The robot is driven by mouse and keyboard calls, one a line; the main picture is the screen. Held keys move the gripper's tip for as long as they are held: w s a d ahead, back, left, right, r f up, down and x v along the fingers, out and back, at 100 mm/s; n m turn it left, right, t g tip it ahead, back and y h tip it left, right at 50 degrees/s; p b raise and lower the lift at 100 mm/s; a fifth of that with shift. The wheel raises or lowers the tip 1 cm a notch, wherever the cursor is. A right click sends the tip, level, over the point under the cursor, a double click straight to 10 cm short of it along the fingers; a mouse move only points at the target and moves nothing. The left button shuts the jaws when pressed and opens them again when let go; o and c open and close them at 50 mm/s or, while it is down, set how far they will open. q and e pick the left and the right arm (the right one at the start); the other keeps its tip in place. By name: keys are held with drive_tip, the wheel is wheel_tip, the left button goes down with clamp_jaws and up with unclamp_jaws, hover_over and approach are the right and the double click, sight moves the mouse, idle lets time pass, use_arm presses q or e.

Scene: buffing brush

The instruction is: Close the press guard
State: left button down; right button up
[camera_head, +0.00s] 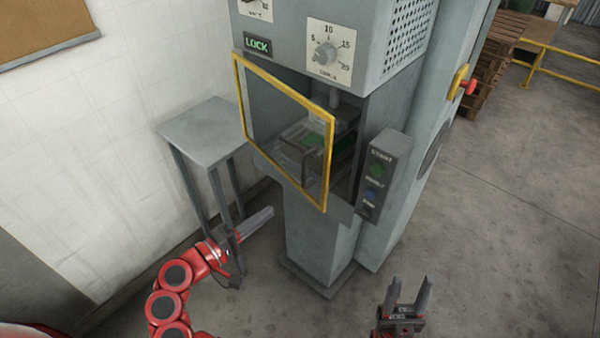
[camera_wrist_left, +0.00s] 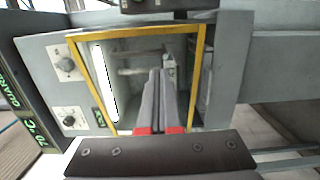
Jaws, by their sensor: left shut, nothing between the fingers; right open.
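The press guard (camera_head: 330,150) is a clear panel in a yellow frame on the front of the grey press. Its right edge stands out from the press opening, so it is partly open. A dark handle (camera_head: 308,162) is on its lower right part. My left gripper (camera_head: 270,212) is shut and empty, below and left of the guard, apart from it in the head view. In the left wrist view its shut fingers (camera_wrist_left: 160,75) point toward the yellow frame (camera_wrist_left: 200,75). My right gripper (camera_head: 408,290) is open and empty, low at the right, away from the guard.
A control box (camera_head: 380,175) with green and blue buttons sits right of the guard. A small grey table (camera_head: 205,130) stands left of the press. A green LOCK sign (camera_head: 257,45) and a dial (camera_head: 328,50) are above. Open floor (camera_head: 490,230) lies to the right.

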use_arm(q)
wheel_tip(320, 180, up, 2)
drive_tip(key=s+m+g+h, duration=0.1)
drive_tip(key=s, duration=0.1)
drive_tip(key=p, duration=0.6)
approach(324, 182)
drive_tip(key=shift+m, duration=0.3)
drive_tip(key=x, duration=0.5)
drive_tip(key=shift+w+d+r, duration=0.1)
drive_tip(key=shift+d, duration=0.15)
drive_tip(key=shift+w+d, duration=0.4)
drive_tip(key=shift+w, duration=0.15)
drive_tip(key=w+d+n+t+y+b, duration=0.1)
drive_tip(key=w+d, duration=0.4)
drive_tip(key=d, duration=0.1)
drive_tip(key=shift+w+r+b, duration=0.2)
drive_tip(key=shift+w+b, duration=0.05)
drive_tip(key=shift+b, duration=0.15)
